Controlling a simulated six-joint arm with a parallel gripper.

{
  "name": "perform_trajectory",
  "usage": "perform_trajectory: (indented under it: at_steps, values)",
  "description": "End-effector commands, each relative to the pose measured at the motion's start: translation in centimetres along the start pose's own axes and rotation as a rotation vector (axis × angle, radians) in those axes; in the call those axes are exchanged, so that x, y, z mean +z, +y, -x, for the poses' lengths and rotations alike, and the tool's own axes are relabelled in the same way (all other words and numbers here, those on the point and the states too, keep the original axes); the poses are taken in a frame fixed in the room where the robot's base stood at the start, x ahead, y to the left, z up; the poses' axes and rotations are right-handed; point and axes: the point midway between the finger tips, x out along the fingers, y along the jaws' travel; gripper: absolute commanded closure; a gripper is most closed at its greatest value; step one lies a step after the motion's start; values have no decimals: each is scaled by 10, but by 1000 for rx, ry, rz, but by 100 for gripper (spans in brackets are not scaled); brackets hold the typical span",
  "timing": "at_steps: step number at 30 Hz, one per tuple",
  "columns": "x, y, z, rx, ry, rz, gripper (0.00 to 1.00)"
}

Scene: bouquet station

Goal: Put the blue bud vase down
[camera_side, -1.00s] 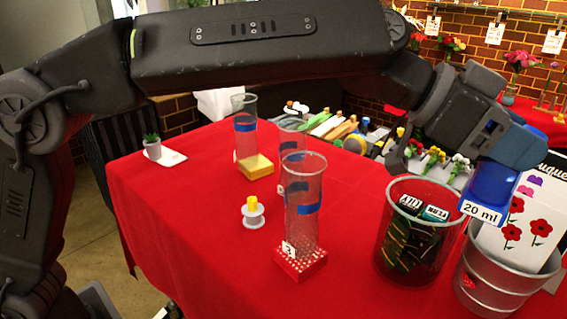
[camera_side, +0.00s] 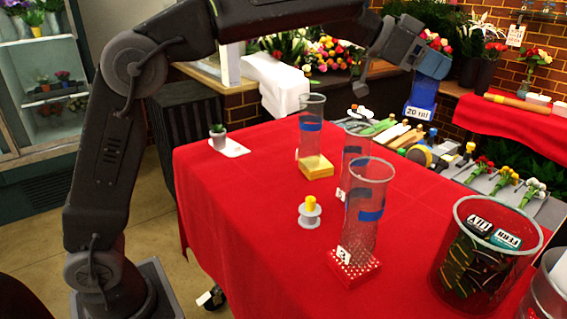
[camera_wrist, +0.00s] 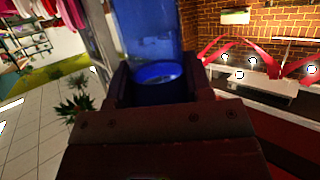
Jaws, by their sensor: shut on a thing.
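The blue bud vase (camera_side: 421,95), with a white label that seems to read 20 ml, is held up in the air beyond the back of the red-covered table in the side view. My gripper (camera_side: 432,64) is shut on it. In the wrist view the vase (camera_wrist: 150,35) is translucent blue and sits between the jaws of my gripper (camera_wrist: 155,85). Its far end runs out of the top of that view. I cannot tell its exact height above the surfaces below.
Clear cylinders with blue bands stand on the table (camera_side: 255,210), one on a yellow block (camera_side: 316,167), one on a red dotted block (camera_side: 352,268). A white spool (camera_side: 309,213), a clear bin (camera_side: 485,255), a potted plant (camera_side: 218,138) and tools (camera_side: 405,140) are around. The table's left front is bare.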

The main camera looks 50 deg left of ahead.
Motion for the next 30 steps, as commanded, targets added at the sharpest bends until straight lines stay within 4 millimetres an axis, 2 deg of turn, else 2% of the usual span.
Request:
perform_trajectory:
  at_steps: [1,6,11,15,22,27,30]
  values:
    - [6,-25,18,-42,2,16,100]
    - [28,-90,74,-153,0,62,100]
    - [52,-142,134,-259,0,105,100]
    - [75,-178,192,-354,3,143,100]
    - [115,-219,295,-514,12,204,100]
    - [141,-231,360,-615,20,238,100]
    - [151,-233,388,-658,25,253,100]
